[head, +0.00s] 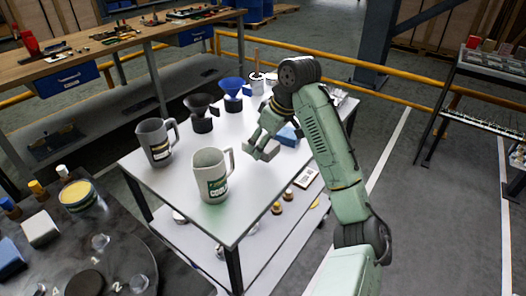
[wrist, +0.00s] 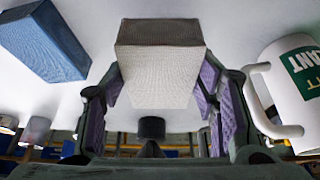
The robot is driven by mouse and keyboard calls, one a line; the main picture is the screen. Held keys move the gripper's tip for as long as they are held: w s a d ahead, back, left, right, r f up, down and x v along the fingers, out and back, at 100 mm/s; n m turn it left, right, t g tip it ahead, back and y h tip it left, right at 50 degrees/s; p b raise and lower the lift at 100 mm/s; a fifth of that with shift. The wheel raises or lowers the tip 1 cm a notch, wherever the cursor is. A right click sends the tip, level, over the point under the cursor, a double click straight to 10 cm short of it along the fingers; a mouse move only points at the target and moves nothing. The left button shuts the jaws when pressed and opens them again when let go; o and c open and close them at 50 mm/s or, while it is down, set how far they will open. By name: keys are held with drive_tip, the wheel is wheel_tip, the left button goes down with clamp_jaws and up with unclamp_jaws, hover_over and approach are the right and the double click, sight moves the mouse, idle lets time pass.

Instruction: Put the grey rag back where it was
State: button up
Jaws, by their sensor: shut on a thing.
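The grey rag (head: 266,151) is a block-shaped folded cloth over the white table. It also shows in the wrist view (wrist: 160,75), between the purple pads of my fingers. My gripper (head: 260,146) is shut on it and points down; in the wrist view the fingers (wrist: 160,110) flank the rag on both sides. A blue rag (head: 289,136) lies on the table just right of my gripper, and at upper left in the wrist view (wrist: 45,40). I cannot tell whether the grey rag touches the tabletop.
The white table (head: 240,222) bears a labelled white jug (head: 210,175) left of my gripper, a grey jug (head: 154,145), and black (head: 201,115) and blue (head: 232,88) funnels. A dark round table (head: 125,240) with small items stands front left. Yellow rails run behind.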

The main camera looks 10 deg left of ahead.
wheel_tip(320, 180, down, 4)
drive_tip(key=shift+r+p, duration=0.2)
drive_tip(key=shift+p, duration=0.2)
drive_tip(key=o, duration=1.1)
drive_tip(key=b+v, duration=0.2)
drive_tip(key=v, duration=1)
